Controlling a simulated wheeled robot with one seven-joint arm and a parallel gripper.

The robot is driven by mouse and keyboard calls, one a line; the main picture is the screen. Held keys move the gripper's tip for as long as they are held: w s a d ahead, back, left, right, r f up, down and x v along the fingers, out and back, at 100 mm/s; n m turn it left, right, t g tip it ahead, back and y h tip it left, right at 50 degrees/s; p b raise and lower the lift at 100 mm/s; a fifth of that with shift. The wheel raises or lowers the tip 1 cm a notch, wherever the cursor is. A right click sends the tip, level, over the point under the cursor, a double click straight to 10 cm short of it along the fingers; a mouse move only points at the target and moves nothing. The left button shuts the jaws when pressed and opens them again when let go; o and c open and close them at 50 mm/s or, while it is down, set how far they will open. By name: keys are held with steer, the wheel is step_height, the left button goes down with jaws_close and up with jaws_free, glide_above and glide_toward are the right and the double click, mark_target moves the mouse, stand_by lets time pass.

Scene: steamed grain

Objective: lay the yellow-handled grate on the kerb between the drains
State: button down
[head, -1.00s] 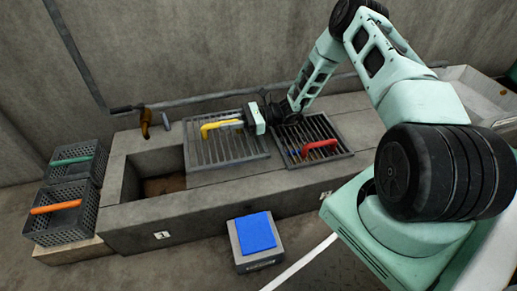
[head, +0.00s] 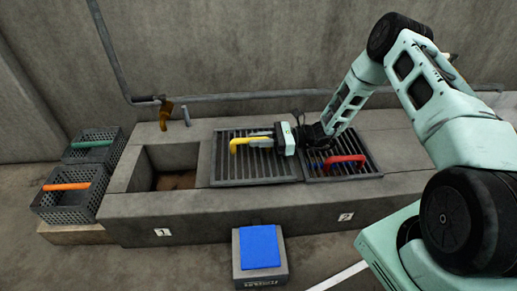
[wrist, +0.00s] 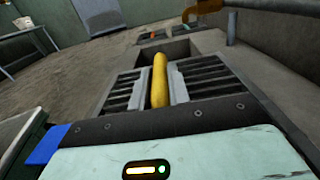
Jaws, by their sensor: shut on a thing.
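The yellow-handled grate (head: 233,181) lies about level on the kerb between the open drain pit (head: 165,183) at the left and the red-handled grate (head: 372,172) at the right. I cannot tell if it rests fully on the stone. Its yellow handle (head: 247,142) sits between the fingers of my gripper (head: 272,141), which is shut on it. In the wrist view the handle (wrist: 160,78) runs between the two grey fingers, with dark bars on both sides. The fingers hide part of the handle.
Two dark crates, one with a green handle (head: 88,143) and one with an orange handle (head: 66,186), stand at the left. A box with a blue top (head: 259,246) stands before the kerb (head: 290,207). A pipe (head: 240,123) runs along the back wall.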

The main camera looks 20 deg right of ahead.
step_height(320, 180, down, 2)
steer(key=shift+f+b, duration=0.1)
steer(key=shift+b, duration=0.3)
steer(key=shift+r, duration=0.2)
steer(key=shift+f, duration=0.15)
steer(key=c, duration=1.3)
jaws_free()
